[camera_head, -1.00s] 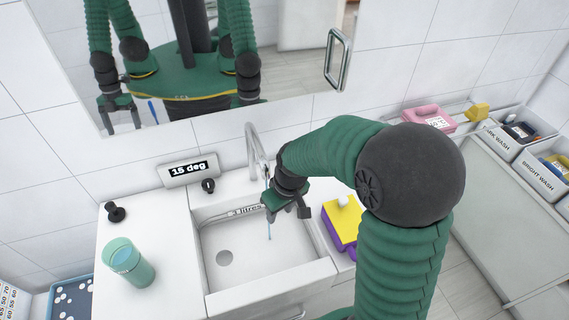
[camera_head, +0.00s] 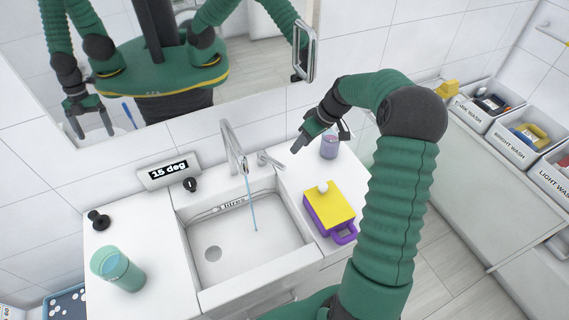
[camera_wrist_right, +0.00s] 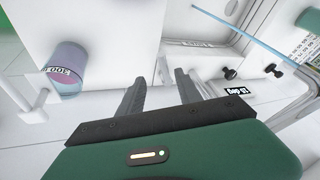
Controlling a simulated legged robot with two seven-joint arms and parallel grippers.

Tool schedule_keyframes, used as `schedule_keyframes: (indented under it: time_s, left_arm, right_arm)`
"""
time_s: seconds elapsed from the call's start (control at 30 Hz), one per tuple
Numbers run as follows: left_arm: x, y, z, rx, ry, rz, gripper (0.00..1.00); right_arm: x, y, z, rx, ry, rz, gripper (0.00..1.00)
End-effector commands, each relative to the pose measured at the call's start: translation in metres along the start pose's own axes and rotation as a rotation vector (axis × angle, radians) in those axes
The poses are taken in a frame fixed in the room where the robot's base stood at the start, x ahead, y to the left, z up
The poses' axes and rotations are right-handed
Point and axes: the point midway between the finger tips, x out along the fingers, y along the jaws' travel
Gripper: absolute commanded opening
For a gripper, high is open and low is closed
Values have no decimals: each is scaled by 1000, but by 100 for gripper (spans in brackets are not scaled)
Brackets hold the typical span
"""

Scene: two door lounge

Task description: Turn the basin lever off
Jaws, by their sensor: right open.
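A chrome tap (camera_head: 232,150) stands behind the white basin (camera_head: 297,228), and a thin blue stream of water (camera_head: 251,205) runs from its spout into the basin. A short chrome lever (camera_head: 268,160) sits on the counter just right of the tap. My right gripper (camera_head: 322,139) is open and empty, up and to the right of the lever. Its two dark fingers (camera_wrist_right: 160,80) show apart in the right wrist view, where I cannot make out the lever clearly. My left gripper shows only as a reflection in the mirror.
A jar of purple liquid (camera_head: 329,147) stands close to my right gripper and also shows in the right wrist view (camera_wrist_right: 68,68). A teal cup (camera_head: 118,270) stands left. A "15 deg" display (camera_head: 169,171) is behind.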

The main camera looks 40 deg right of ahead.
Motion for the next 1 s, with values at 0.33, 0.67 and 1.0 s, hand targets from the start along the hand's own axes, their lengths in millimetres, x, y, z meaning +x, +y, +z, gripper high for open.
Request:
schedule_keyframes:
  time_s: [0.33,0.67,1.0]
  left_arm:
    - [-13,1,-3,-1,0,-1,90]
    - [-17,1,-4,-1,0,-1,90]
    - [-17,1,-4,-1,0,-1,90]
  right_arm:
    - [91,-2,1,0,-3,-5,41]
    - [135,0,1,1,-1,-1,41]
    - [136,-1,1,0,0,1,27]
